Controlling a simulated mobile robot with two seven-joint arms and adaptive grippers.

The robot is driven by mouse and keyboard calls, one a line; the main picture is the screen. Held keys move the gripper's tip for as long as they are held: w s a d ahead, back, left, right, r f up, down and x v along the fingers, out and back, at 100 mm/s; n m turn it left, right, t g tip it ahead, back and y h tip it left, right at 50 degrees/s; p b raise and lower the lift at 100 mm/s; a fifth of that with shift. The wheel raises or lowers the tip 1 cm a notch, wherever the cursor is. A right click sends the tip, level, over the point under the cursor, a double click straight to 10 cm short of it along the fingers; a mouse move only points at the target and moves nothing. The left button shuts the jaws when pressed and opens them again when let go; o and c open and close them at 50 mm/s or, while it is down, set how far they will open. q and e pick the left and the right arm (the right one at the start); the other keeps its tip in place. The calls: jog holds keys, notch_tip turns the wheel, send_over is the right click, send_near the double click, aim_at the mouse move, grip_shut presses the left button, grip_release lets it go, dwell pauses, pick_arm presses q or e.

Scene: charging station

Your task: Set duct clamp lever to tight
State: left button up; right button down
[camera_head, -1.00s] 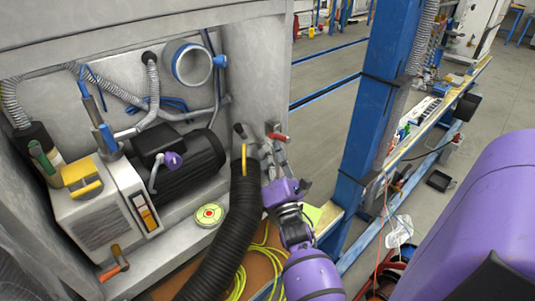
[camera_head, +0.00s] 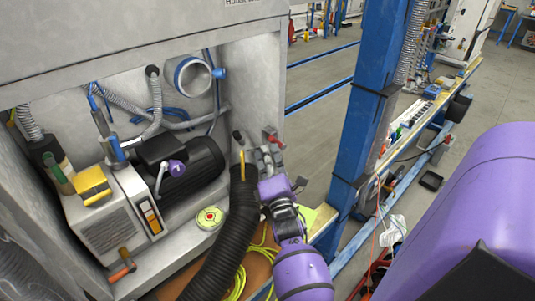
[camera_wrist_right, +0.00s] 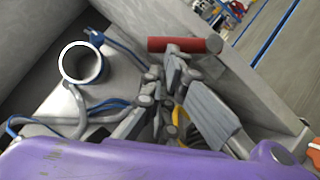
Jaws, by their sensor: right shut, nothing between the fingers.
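A wide black ribbed duct (camera_head: 228,232) rises from the floor, with a yellow lever (camera_head: 243,165) upright at its top end. The yellow lever shows partly behind the fingers in the wrist view (camera_wrist_right: 181,120). A red handle (camera_head: 273,140) sits just above and right of the duct top. In the wrist view the red handle (camera_wrist_right: 184,45) lies across, just beyond the fingertips. My right gripper (camera_head: 265,158) is shut and empty, beside the duct top and below the red handle. I cannot tell whether its fingers touch anything. My left gripper is out of view.
A round grey port (camera_head: 188,77) with a blue knob (camera_head: 219,73) is on the cabinet's back wall. A black motor (camera_head: 190,165) and a beige unit (camera_head: 105,220) stand left of the duct. A blue post (camera_head: 362,115) rises to the right.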

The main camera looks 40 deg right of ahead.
aim_at(272, 141)
jog(key=shift+w+d+r+m+g+p, duration=0.15)
jog(key=shift+r+m+g+p, duration=0.25)
jog(key=shift+r+m+p, duration=0.55)
jog(key=shift+d+r, duration=0.1)
jog(key=shift+d+r+p, duration=0.25)
jog(key=shift+r+p, duration=0.05)
jog(key=shift+r, duration=0.05)
jog(key=shift+d+r, duration=0.15)
jog(key=shift+r, duration=0.05)
jog(key=shift+d+r, duration=0.2)
jog(key=shift+r, duration=0.05)
jog(key=shift+d+r, duration=0.1)
jog(key=shift+d, duration=0.05)
dwell(0.4)
